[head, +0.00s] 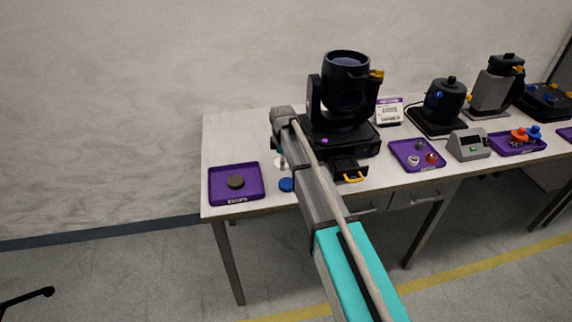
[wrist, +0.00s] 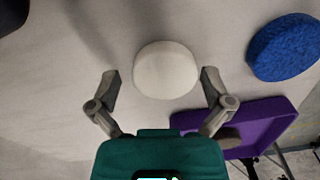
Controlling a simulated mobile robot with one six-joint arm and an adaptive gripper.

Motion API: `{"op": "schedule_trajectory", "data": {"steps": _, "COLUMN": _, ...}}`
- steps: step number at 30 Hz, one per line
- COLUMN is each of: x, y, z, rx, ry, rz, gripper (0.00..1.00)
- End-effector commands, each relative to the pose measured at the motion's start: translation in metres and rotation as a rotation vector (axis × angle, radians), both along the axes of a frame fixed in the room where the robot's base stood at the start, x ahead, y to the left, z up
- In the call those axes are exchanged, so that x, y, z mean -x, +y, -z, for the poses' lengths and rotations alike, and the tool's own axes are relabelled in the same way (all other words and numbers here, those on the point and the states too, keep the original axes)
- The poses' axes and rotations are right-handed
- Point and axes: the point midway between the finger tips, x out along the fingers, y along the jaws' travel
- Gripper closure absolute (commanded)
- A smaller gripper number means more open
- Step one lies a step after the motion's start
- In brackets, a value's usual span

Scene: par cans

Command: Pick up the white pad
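The white pad (wrist: 166,69) is a round, thick disc lying on the table, centred ahead of my gripper in the wrist view. In the head view a pale bit of the white pad (head: 280,164) shows beside my arm, which hides much of it. My gripper (wrist: 160,76) is open, with one finger to the left and one to the right of the pad. A gap shows on both sides, and nothing is held. I cannot tell how high the fingertips are above the table.
A blue pad (wrist: 285,47) lies right of the white one. A purple tray (head: 217,199) with a dark round pad (head: 235,182) is at the table's left end. A large black stage light (head: 345,90) stands close behind my arm. Bare tabletop (head: 235,140) lies behind the tray.

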Motion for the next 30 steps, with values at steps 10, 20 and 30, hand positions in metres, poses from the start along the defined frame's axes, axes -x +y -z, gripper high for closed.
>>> {"op": "schedule_trajectory", "data": {"steps": 10, "x": 0.000, "y": 0.000, "z": 0.000, "rx": 0.000, "ry": 0.000, "rz": 0.000, "gripper": 0.40}}
{"op": "schedule_trajectory", "data": {"steps": 20, "x": 0.000, "y": 0.000, "z": -0.002, "rx": 0.000, "ry": 0.000, "rz": 0.001, "gripper": 0.40}}
{"op": "schedule_trajectory", "data": {"steps": 30, "x": 0.000, "y": -0.001, "z": -0.019, "rx": 0.000, "ry": 0.000, "rz": 0.001, "gripper": 0.40}}
